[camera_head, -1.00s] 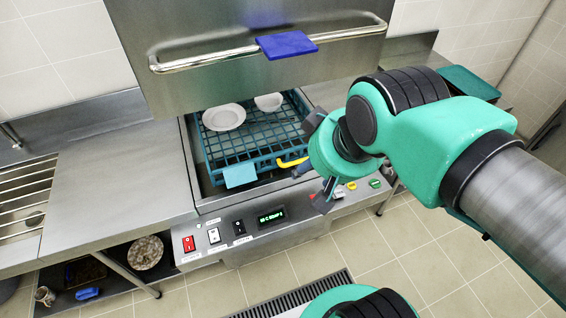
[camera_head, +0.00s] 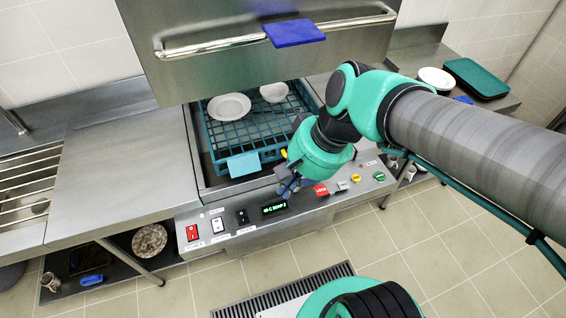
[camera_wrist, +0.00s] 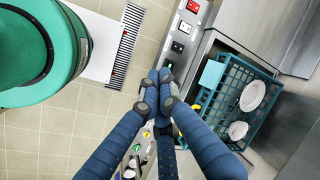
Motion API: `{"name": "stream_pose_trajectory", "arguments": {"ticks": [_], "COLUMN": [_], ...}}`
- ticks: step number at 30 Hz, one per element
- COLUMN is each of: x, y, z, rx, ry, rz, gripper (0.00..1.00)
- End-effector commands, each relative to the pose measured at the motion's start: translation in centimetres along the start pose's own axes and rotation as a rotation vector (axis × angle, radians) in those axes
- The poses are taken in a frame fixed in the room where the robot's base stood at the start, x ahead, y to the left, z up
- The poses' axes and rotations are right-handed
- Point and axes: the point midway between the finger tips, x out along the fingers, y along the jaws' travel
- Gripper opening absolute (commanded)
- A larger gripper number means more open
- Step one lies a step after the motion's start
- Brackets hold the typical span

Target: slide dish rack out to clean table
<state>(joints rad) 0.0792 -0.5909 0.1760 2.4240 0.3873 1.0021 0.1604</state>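The teal dish rack (camera_head: 262,132) sits inside the opened dishwasher (camera_head: 198,165), holding a white plate (camera_head: 229,107) and a white bowl (camera_head: 273,92). A light blue tag (camera_head: 243,165) hangs on its front. The rack also shows in the wrist view (camera_wrist: 221,110). My gripper (camera_head: 288,188) is in front of the rack's right front corner, over the control panel. In the wrist view its blue fingers (camera_wrist: 160,92) are drawn together, with nothing visible between them. A yellow piece (camera_head: 284,154) shows beside it, mostly hidden. I cannot tell which counter is the clean table.
The hood (camera_head: 240,70) is raised, with a bar handle (camera_head: 200,51) and blue pad (camera_head: 294,32). A bare steel counter (camera_head: 120,180) lies left. The right counter (camera_head: 415,60) carries a white plate (camera_head: 436,78) and green tray (camera_head: 476,78). Panel buttons (camera_head: 321,190) lie by my gripper.

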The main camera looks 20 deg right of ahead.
Motion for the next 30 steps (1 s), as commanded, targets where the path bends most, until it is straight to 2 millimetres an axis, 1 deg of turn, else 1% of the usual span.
{"name": "stream_pose_trajectory", "arguments": {"ticks": [1,3,7,11,14,17,18,20,23,26,29,30], "x": [1.7,3.5,6.4,8.9,10.6,12.3,13.0,14.0,15.8,17.8,19.9,20.8], "y": [-0.5,-1.5,-3.5,-5.4,-6.6,-7.5,-7.7,-7.9,-7.6,-6.7,-5.0,-4.1], "z": [0.2,0.5,0.5,-0.4,-1.6,-3.4,-4.3,-5.7,-8.3,-11.1,-14.0,-15.1], "rx": [0.093,0.225,0.473,0.726,0.923,1.122,1.200,1.320,1.517,1.714,1.910,1.986], "ry": [-0.066,-0.150,-0.302,-0.446,-0.554,-0.657,-0.696,-0.755,-0.846,-0.931,-1.009,-1.038], "rz": [-0.031,-0.081,-0.168,-0.255,-0.320,-0.388,-0.415,-0.458,-0.532,-0.611,-0.697,-0.733], "gripper": [0.00,0.00,0.00,0.00,0.00,0.00,0.00,0.00,0.00,0.00,0.00,0.00]}}
